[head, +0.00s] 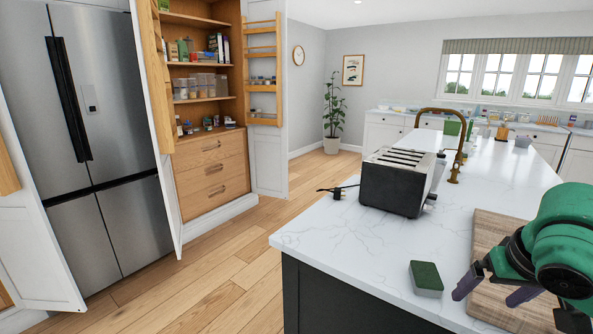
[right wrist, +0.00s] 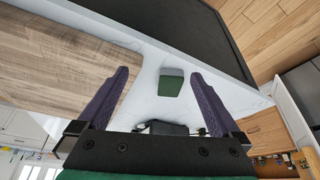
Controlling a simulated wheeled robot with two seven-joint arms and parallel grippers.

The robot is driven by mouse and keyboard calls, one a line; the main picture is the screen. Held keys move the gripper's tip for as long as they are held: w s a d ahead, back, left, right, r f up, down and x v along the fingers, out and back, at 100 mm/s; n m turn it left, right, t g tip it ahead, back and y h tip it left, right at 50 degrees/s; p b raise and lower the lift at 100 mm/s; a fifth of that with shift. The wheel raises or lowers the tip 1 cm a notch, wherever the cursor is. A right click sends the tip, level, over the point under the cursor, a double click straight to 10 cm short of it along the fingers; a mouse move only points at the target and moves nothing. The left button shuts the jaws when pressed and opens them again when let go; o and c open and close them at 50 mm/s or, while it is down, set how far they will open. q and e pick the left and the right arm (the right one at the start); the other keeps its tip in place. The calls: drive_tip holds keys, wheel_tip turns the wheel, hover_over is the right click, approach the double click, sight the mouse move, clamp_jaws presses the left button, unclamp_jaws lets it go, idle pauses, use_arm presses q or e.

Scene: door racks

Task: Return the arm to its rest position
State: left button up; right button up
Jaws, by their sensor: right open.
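My right gripper (head: 497,290) is at the lower right of the head view, over the wooden board on the island. Its purple fingers are apart with nothing between them. My left gripper is not in view.
The marble island (head: 330,235) carries a toaster (head: 400,181), a brass tap (head: 457,150) and a wooden board (head: 490,240). An open pantry (head: 205,100) with door racks (head: 262,70) stands beside a steel fridge (head: 85,130). The wooden floor (head: 215,280) between is clear.

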drive_tip(key=s+a+f+n+y, duration=0.1)
drive_tip(key=a+f+n, duration=0.3)
drive_tip(key=f, duration=0.7)
drive_tip(key=s+a+f+n+y, duration=0.1)
drive_tip(key=a+f+y, duration=0.1)
drive_tip(key=a+f, duration=0.7)
drive_tip(key=s+d+f+g+h, duration=0.1)
drive_tip(key=s+d+f+h, duration=0.15)
drive_tip(key=s+f, duration=0.65)
drive_tip(key=s+f+g, duration=0.1)
drive_tip(key=s+f, duration=0.1)
drive_tip(key=f, duration=1)
drive_tip(key=s+f, duration=0.2)
drive_tip(key=f, duration=1)
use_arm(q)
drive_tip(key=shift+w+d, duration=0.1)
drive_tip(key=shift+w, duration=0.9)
use_arm(e)
drive_tip(key=s+d+f+g, duration=0.1)
drive_tip(key=s+d+f, duration=0.2)
drive_tip(key=s+f, duration=0.9)
drive_tip(key=s, duration=0.3)
drive_tip(key=shift+f+y, duration=0.35)
drive_tip(key=shift+f, duration=0.05)
drive_tip(key=shift+d, duration=0.1)
